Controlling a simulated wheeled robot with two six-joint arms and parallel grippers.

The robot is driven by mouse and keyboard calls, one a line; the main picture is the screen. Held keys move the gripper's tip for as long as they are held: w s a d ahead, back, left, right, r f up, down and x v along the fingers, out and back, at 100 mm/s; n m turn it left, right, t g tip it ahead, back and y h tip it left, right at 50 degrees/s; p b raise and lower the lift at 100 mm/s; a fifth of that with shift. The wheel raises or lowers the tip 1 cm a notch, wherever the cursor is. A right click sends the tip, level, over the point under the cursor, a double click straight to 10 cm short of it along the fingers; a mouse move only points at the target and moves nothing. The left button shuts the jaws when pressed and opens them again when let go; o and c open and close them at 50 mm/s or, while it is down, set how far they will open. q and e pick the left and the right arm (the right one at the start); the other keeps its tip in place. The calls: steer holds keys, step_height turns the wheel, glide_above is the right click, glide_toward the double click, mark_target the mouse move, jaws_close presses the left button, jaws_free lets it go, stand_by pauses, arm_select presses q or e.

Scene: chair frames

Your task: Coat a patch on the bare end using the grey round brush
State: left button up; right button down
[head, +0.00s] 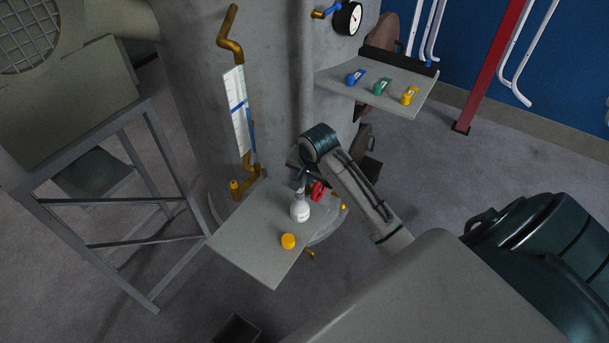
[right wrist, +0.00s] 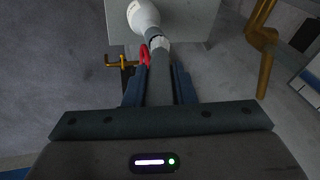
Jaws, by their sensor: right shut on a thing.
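My right gripper (head: 301,178) is shut on a grey round rod, which shows between its fingers in the right wrist view (right wrist: 160,88). The bottle also shows in the right wrist view (right wrist: 143,15). I cannot tell whether the rod is inside the neck or just in line with it. White bent tube frames (head: 516,60) hang at the blue wall; their bare end cannot be made out. My left gripper is not in view.
A yellow cap (head: 288,241) sits on the shelf. A red valve handle (head: 318,191) is close to my right gripper. A large grey tank (head: 200,80) stands behind, with a higher shelf (head: 400,101) of blue, green and yellow clips. A metal stand (head: 150,220) is at left.

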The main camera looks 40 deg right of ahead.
steer(key=shift+r, duration=3.45)
